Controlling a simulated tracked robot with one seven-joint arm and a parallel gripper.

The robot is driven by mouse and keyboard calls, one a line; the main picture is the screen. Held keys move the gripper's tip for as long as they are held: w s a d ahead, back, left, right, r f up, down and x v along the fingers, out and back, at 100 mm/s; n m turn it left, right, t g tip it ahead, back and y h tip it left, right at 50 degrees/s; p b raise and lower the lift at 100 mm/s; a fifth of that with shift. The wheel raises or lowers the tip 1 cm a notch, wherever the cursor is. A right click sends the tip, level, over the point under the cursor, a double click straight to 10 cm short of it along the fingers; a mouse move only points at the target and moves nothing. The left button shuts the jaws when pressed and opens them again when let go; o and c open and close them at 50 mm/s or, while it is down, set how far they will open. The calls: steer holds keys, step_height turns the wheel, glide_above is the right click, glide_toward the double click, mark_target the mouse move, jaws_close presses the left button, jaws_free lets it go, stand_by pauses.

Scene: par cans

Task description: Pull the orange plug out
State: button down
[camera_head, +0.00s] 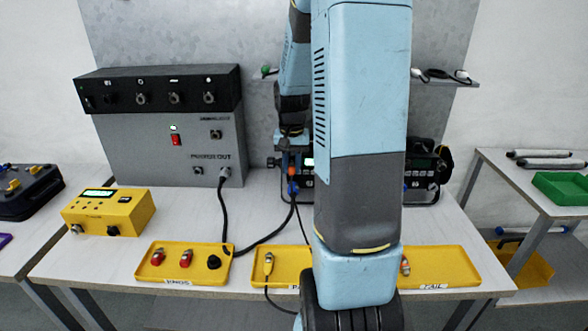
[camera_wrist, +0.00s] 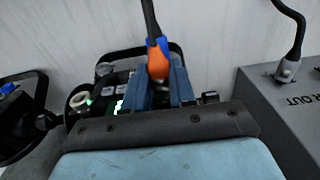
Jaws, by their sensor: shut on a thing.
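The orange plug (camera_wrist: 157,66), with a blue collar and a black cable, is in the middle of the wrist view. My gripper (camera_wrist: 162,88) is shut on it, with one blue finger on each side. The plug's front end is mostly hidden between the fingers, close to the black-framed device (camera_wrist: 108,88). I cannot tell whether it still sits in a socket. In the head view, my gripper (camera_head: 291,165) is in front of the black device (camera_head: 424,172), most of which is hidden behind my arm.
A grey power box (camera_head: 165,147) stands left of my gripper, with a black cable (camera_head: 224,215) running from it. Yellow trays (camera_head: 205,274) with connectors line the front of the table. A yellow meter box (camera_head: 110,212) is at the left. A wall shelf (camera_head: 448,80) is behind my arm.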

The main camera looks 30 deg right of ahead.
steer(key=shift+s+a, duration=0.65)
steer(key=shift+s, duration=0.3)
steer(key=shift+s+a, duration=0.65)
steer(key=shift+s, duration=0.3)
stand_by(1.2)
glide_above(447, 268)
steer(key=shift+f, duration=7.2)
